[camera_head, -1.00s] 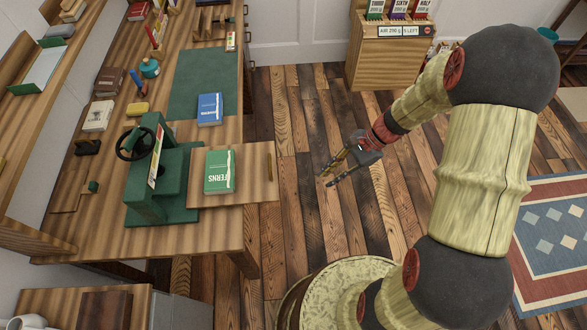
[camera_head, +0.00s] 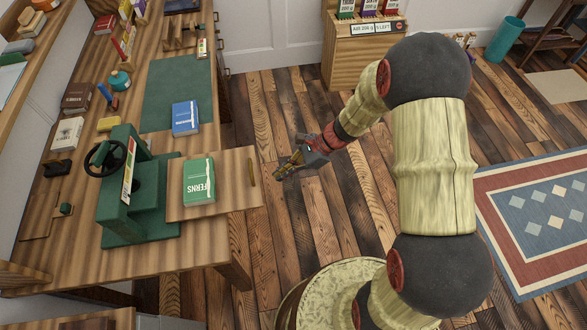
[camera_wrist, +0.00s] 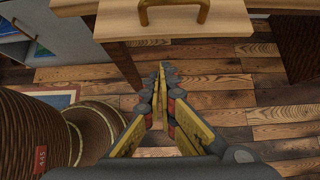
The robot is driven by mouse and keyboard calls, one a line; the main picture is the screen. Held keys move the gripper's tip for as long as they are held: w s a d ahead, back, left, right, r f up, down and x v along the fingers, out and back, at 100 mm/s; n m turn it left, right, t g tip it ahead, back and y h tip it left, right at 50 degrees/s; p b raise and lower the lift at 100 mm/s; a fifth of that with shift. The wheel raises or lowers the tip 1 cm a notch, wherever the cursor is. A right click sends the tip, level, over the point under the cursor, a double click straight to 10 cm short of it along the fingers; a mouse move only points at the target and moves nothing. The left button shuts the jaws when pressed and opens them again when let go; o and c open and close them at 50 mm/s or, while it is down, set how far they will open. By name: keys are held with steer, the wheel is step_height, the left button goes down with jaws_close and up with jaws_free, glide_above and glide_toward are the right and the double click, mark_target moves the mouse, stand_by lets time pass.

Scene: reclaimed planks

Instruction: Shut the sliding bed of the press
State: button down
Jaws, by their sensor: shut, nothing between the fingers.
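The green press (camera_head: 125,200) stands on the wooden bench, with a dark handwheel (camera_head: 105,158) on top. Its wooden sliding bed (camera_head: 236,175) is drawn out to the right, past the bench edge. A brass handle (camera_head: 251,172) is on the bed's right end; in the wrist view the handle (camera_wrist: 174,22) shows at the top, on the bed's end (camera_wrist: 115,22). My gripper (camera_head: 278,175) is shut and empty, just right of the handle and apart from it. The wrist view shows its fingertips (camera_wrist: 163,66) together below the handle.
A wooden cabinet with bottles or boxes (camera_head: 362,55) stands at the back. The plank floor right of the bench is clear up to the patterned rug (camera_head: 540,220).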

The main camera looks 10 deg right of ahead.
mark_target(220, 185)
steer(key=shift+w+a+r+b, duration=0.15)
steer(key=shift+a+b, duration=0.25)
steer(key=shift+a, duration=1.45)
steer(key=a, duration=0.6)
steer(key=a+p, duration=0.1)
steer(key=a, duration=1.3)
steer(key=shift+w+a, duration=0.1)
steer(key=shift+w, duration=0.2)
steer(key=shift+p, duration=0.3)
steer(key=d, duration=0.4)
steer(key=shift+d+r+p, duration=0.1)
steer(key=shift+d+p, duration=0.15)
steer(key=shift+p, duration=0.15)
steer(key=p+v, duration=0.3)
steer(key=v, duration=0.6)
steer(key=shift+d+r, duration=0.15)
steer(key=shift+r, duration=0.05)
